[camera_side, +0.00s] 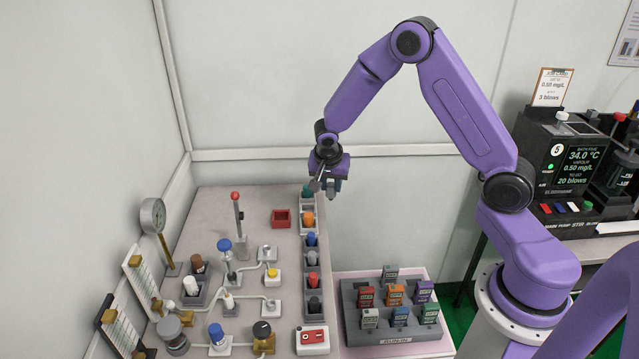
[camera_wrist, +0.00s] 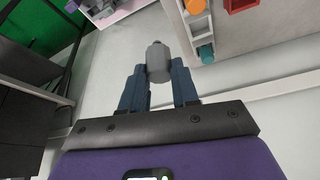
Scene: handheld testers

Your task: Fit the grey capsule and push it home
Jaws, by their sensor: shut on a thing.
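My gripper (camera_wrist: 158,80) is shut on a grey capsule (camera_wrist: 157,62), a short cylinder with a narrower darker tip between the two blue fingers. In the side view my gripper (camera_side: 331,186) hangs in the air above and beside the far end of the capsule rack, well clear of the bench. The capsule is too small there to make out clearly. Several coloured handheld testers, among them an orange one (camera_side: 396,294) and a red one (camera_side: 366,296), stand in a dark grey block (camera_side: 398,337) at the lower middle. I cannot tell which tester has an empty socket.
The rack (camera_side: 305,248) holds teal (camera_side: 307,190), orange (camera_side: 308,218), blue, grey, red and black pieces. A red tray (camera_side: 281,218) lies left of it. A tall red-topped lever (camera_side: 237,215), gauge (camera_side: 153,215) and hoses crowd the left bench. Space around my gripper is free.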

